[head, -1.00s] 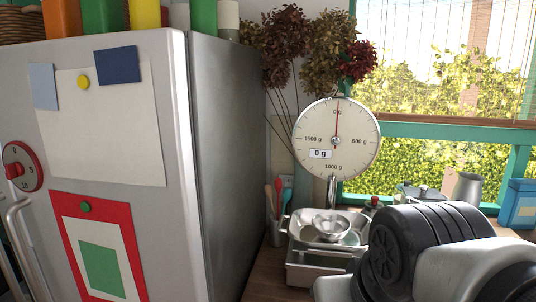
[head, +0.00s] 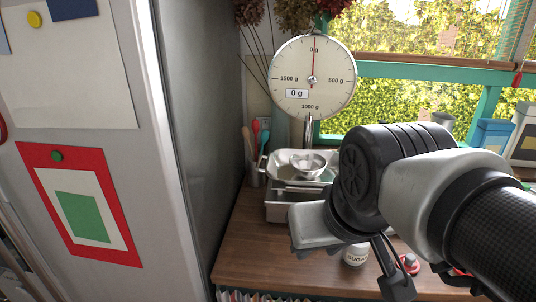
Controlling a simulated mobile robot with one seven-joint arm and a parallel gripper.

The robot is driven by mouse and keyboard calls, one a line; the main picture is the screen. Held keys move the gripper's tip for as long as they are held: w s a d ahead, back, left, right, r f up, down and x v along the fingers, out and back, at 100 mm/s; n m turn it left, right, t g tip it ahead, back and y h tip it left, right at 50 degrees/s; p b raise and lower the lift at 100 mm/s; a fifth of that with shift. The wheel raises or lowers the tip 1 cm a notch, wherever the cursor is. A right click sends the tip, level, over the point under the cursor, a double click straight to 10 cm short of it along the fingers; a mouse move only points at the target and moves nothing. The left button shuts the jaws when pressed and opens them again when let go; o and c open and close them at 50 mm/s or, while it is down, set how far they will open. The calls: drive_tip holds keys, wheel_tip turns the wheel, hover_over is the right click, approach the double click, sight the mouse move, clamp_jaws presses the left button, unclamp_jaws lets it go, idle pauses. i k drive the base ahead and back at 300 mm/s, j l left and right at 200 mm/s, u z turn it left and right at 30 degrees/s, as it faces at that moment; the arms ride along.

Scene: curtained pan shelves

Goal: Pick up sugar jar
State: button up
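The sugar jar (head: 355,256) is a small white jar with a dark "SUGAR" label, standing on the wooden counter below my arm. My wrist hides its upper part. My gripper (head: 397,286) shows as a dark finger-like part hanging from the wrist, to the right of the jar and apart from it in the picture. Its fingertips are not clearly seen, so I cannot tell whether it is open or shut.
A kitchen scale (head: 312,78) reading 0 g stands behind, with metal pans (head: 290,208) below it. A fridge (head: 180,120) bounds the left. A red-topped item (head: 408,264) sits right of the jar. The counter (head: 250,250) is clear at front left.

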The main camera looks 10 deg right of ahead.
sight(354, 256)
drive_tip(key=j+z, duration=0.2)
drive_tip(key=z, duration=0.2)
drive_tip(key=j+z, duration=0.15)
drive_tip(key=z, duration=0.2)
drive_tip(key=j+z, duration=0.15)
drive_tip(key=z, duration=0.25)
drive_tip(key=k, duration=0.05)
